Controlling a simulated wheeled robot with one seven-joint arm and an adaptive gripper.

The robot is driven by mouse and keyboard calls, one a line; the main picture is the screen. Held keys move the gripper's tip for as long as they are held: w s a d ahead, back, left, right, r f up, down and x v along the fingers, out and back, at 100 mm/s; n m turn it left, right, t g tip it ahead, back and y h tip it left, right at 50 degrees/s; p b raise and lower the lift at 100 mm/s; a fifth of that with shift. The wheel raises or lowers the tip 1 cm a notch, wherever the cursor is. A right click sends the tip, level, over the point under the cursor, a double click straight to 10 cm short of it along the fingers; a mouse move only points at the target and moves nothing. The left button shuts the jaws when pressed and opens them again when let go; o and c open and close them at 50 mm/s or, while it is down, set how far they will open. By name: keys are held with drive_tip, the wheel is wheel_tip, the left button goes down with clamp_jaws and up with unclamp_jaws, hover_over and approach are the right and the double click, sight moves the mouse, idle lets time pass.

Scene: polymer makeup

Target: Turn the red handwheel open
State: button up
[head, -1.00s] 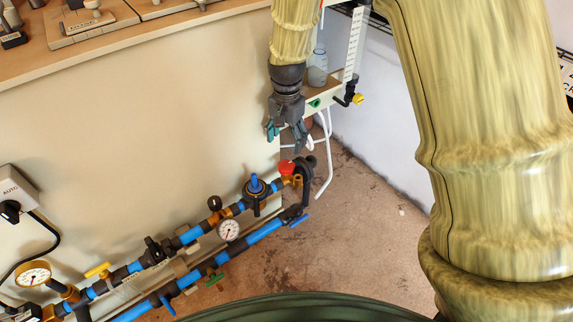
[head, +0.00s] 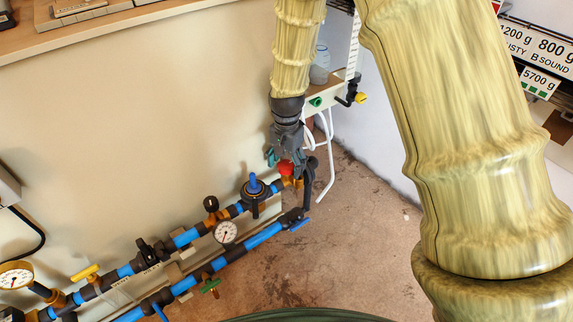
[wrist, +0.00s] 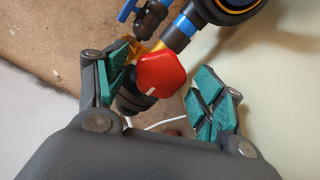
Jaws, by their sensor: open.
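The red handwheel (head: 285,168) sits at the right end of the upper blue pipe run, beside a brass fitting. In the wrist view the red handwheel (wrist: 160,74) lies between my open fingers, nearer the left one, with a small white mark on its edge. My gripper (head: 287,158) is pointed down just at the handwheel in the head view and hides part of it. My gripper (wrist: 163,95) shows green pads spread apart on both sides. I cannot tell whether a pad touches the wheel.
A blue-knobbed regulator (head: 254,187) and a pressure gauge (head: 226,232) stand left of the handwheel. A lower blue pipe (head: 262,236) runs below. A yellow-handled tap (head: 360,97) and white hoses (head: 327,165) are close at right. The floor (head: 375,235) on the right is clear.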

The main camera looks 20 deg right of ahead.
drive_tip(key=shift+c, duration=0.3)
drive_tip(key=c, duration=0.9)
drive_tip(key=shift+r, duration=0.1)
drive_tip(key=shift+c, duration=0.2)
